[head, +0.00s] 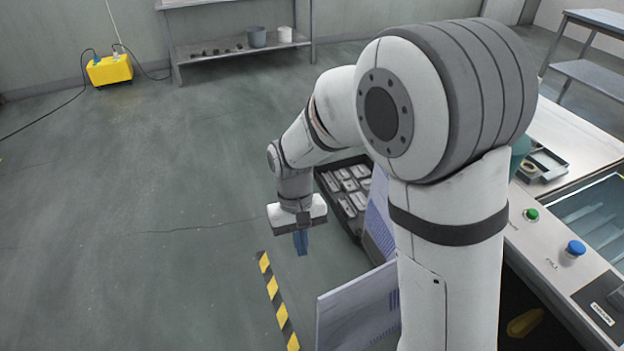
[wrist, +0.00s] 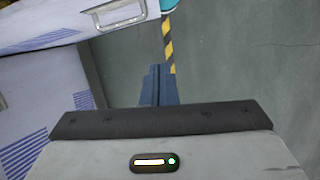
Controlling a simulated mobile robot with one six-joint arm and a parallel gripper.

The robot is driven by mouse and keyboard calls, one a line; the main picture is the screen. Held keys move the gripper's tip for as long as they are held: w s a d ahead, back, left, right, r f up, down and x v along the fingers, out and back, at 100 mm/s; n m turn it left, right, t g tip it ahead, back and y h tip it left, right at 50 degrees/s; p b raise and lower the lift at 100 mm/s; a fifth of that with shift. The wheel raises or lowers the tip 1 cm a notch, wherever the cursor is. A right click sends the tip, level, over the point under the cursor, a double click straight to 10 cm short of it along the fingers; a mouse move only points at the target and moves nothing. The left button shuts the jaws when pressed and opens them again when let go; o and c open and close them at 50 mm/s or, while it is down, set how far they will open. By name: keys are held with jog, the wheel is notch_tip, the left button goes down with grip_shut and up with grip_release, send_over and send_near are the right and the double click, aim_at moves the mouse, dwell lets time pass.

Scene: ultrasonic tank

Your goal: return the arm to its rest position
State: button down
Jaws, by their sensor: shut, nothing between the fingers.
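My arm rises at the right of the head view and bends over to the left and down. My gripper (head: 301,243) hangs at its end, pointing down over the floor. Its blue fingers are shut with nothing between them. In the wrist view the fingers (wrist: 158,86) show together beyond the dark edge of the gripper body. The gripper is apart from everything around it in the head view.
A black case (head: 327,181) of pale parts lies just right of the gripper. The tank bench (head: 520,225) with green and blue buttons stands at right. Yellow-black tape (head: 273,288) marks the floor. A yellow box (head: 109,70) stands far left. Open floor (head: 130,190) lies left.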

jog(key=s+d+r+m+t+p, duration=0.2)
jog(key=s+d+r, duration=0.2)
jog(key=d+r, duration=0.5)
jog(key=s+d+r+m+t+y+p, duration=0.1)
jog(key=s+d+r+m+t+p, duration=0.1)
jog(key=d+r, duration=0.6)
jog(key=s+d+t+p, duration=0.1)
jog(key=s+d, duration=0.1)
jog(key=shift+s+d+r, duration=0.35)
jog(key=shift+s, duration=0.05)
jog(key=shift+s, duration=0.1)
